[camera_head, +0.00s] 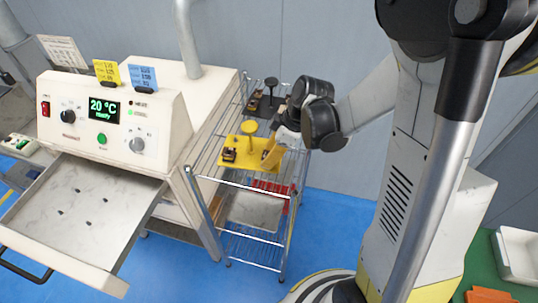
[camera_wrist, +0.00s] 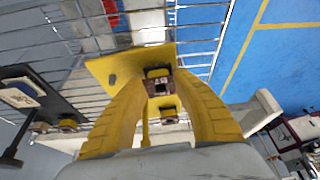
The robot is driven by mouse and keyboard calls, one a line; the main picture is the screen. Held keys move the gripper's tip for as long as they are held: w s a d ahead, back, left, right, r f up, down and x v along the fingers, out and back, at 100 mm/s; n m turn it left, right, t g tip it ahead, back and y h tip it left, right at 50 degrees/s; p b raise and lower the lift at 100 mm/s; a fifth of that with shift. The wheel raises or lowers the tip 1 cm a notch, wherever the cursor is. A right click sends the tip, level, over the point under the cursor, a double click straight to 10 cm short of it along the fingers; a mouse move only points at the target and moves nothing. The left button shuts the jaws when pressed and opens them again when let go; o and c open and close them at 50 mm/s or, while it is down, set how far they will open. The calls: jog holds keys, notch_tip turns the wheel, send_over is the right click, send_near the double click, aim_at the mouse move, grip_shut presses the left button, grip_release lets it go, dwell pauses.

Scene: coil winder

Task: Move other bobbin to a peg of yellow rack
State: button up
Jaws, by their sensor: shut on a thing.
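The yellow rack (camera_head: 260,163) is a flat plate with an upright T-shaped post, on the top shelf of a wire cart. One dark bobbin (camera_head: 229,154) sits at its left side. My gripper (camera_head: 269,156) is low over the right part of the rack. In the wrist view, my gripper's (camera_wrist: 160,78) yellow fingers are shut on a dark copper-brown bobbin (camera_wrist: 158,82), over the plate. Another bobbin (camera_wrist: 168,113) shows behind it on the rack. I cannot tell whether the held bobbin is fully on a peg. A dark stub (camera_wrist: 112,79) shows on the plate.
A black rack (camera_head: 262,108) with bobbins and a T-shaped post stands behind on the same wire shelf (camera_head: 207,160). Left is a white machine (camera_head: 120,130) with its drawer tray (camera_head: 85,205) pulled out. Blue floor (camera_head: 335,215) lies to the right.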

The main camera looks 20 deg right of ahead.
jog(key=shift+f+b, duration=0.35)
jog(key=shift+f, duration=0.1)
jog(key=o, duration=1.1)
jog(key=shift+r, duration=0.1)
jog(key=v, duration=1.2)
